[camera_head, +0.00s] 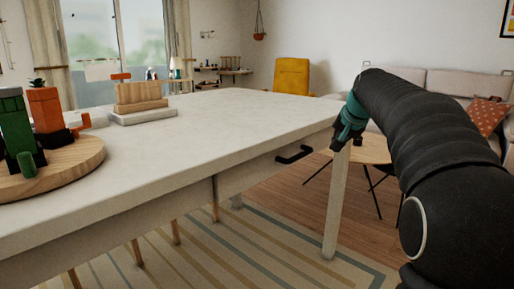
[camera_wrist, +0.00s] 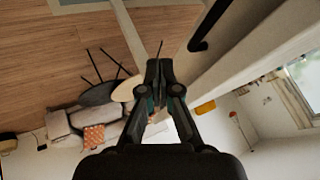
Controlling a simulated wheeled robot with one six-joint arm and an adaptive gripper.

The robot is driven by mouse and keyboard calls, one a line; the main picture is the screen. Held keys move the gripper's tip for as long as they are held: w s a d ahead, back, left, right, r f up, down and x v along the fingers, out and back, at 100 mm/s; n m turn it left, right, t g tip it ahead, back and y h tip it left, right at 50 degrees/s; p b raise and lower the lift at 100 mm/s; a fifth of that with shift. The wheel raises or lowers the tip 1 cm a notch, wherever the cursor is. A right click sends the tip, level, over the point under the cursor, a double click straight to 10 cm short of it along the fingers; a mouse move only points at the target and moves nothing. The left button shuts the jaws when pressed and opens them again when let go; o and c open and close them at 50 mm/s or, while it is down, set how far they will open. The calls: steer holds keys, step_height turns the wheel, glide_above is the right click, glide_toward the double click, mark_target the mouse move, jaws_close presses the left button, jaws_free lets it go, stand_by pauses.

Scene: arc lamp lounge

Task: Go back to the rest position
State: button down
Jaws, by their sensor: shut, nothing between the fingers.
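My gripper (camera_wrist: 159,72) is shut and empty in the wrist view, its two fingers together in front of the camera. In the head view my gripper (camera_head: 342,138) is at the end of my black arm, just beside the right end of the white table (camera_head: 230,125). A black handle (camera_head: 294,154) is on the table's front side, left of my gripper. The handle also shows in the wrist view (camera_wrist: 207,28), apart from my fingers. The head view is too small to show the fingertips clearly.
A round wooden board (camera_head: 85,163) on the table holds a green block figure (camera_head: 18,135) and an orange one (camera_head: 46,108). Stacked wooden blocks (camera_head: 141,96) stand farther back. A low round table (camera_head: 367,150), a sofa (camera_head: 440,85) and a yellow chair (camera_head: 292,76) are beyond.

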step_height(320, 180, down, 6)
steer(key=s+g, duration=0.1)
steer(key=s, duration=0.2)
steer(key=s+a+f+n, duration=0.2)
steer(key=s+a+f, duration=0.2)
steer(key=s, duration=0.7)
steer(key=s+a+f+n, duration=0.2)
steer(key=s+a+f, duration=0.2)
steer(key=s, duration=0.8)
steer(key=s+a+f+n+g, duration=0.1)
steer(key=s+a+f+n, duration=0.2)
steer(key=s, duration=0.8)
step_height(320, 180, down, 2)
steer(key=shift+s+a, duration=0.35)
steer(key=shift+a, duration=0.15)
